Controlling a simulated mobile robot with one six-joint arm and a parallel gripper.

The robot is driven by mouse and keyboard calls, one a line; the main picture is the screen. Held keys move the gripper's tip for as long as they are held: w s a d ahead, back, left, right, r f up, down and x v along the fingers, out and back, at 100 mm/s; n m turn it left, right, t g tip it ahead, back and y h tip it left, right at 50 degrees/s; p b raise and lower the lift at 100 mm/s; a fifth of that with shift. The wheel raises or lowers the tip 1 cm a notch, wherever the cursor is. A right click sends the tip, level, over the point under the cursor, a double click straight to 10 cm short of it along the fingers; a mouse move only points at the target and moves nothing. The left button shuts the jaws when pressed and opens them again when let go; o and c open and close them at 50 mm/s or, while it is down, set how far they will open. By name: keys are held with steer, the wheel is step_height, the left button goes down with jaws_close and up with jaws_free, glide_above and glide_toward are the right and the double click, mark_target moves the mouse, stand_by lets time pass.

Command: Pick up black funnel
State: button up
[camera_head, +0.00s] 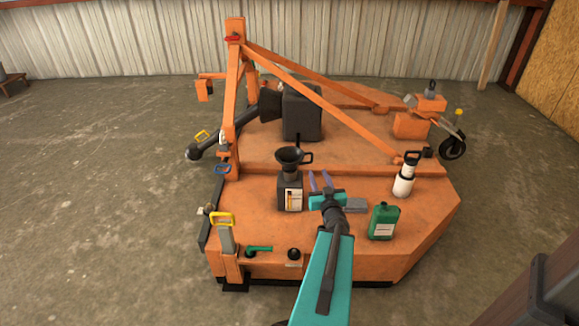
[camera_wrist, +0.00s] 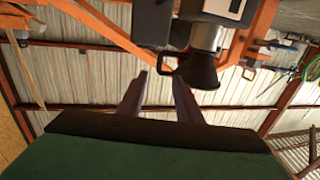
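The black funnel (camera_head: 290,156) stands mouth-up in the top of a dark jug with a white label (camera_head: 290,195), on the orange mower deck (camera_head: 262,215). Its loop handle points right, toward my gripper. My gripper (camera_head: 320,181) is open and empty, just right of the funnel and apart from it. In the wrist view the picture is upside down. There the funnel (camera_wrist: 203,72) is right of centre, and its handle lies just past the fingertips of my open gripper (camera_wrist: 160,78), roughly in line with the gap.
The black gearbox (camera_head: 302,112) and orange frame bars (camera_head: 325,92) rise behind the funnel. The deck left of the jug is mostly clear.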

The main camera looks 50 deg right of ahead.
mark_target(312, 158)
steer(key=shift+b+x, duration=1.6)
steer(key=shift+x, duration=1.75)
steer(key=shift+d, duration=0.1)
steer(key=shift+b+x, duration=0.7)
steer(key=shift+x, duration=1.95)
steer(key=shift+r, duration=0.1)
